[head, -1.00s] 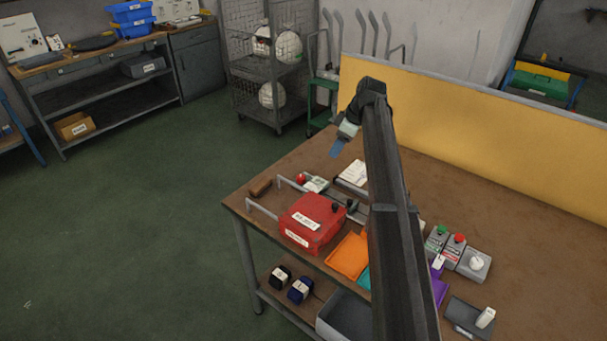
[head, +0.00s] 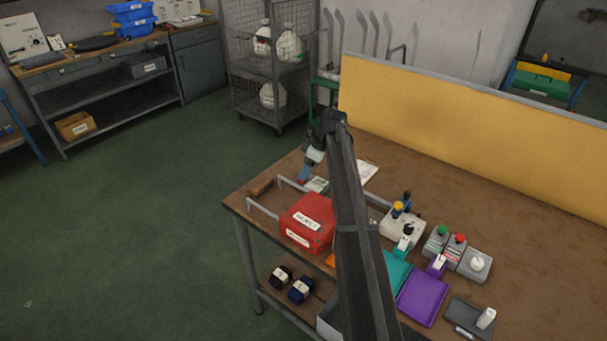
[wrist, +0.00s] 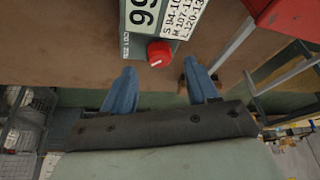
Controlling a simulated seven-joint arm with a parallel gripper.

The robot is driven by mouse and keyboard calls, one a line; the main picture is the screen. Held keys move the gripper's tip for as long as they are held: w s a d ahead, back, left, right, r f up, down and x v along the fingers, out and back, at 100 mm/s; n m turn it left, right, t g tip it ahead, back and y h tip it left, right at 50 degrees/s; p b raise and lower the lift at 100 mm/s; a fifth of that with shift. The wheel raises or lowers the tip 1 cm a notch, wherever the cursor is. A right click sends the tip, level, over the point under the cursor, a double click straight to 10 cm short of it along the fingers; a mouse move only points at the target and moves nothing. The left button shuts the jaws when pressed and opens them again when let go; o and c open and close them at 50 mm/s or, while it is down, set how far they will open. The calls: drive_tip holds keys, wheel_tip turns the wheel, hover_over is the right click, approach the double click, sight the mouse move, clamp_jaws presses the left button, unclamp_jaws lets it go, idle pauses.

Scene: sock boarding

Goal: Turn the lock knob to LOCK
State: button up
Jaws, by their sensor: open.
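A round red knob (wrist: 160,53) with a small white mark is on the near end of a grey-green device (wrist: 150,25) in the wrist view. In the head view my gripper (head: 303,175) is over the device (head: 318,184) at the table's left part and largely covers the knob.
A red box (head: 307,222) with white labels stands close by, beside grey metal rails (head: 263,209). A brown block (head: 261,187) lies at the table's left edge. Button boxes (head: 436,241), a grey box with a white knob (head: 477,264) and a purple tray (head: 423,296) are to the right.

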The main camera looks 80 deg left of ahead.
drive_tip(key=shift+x, duration=1.55)
drive_tip(key=c, duration=1)
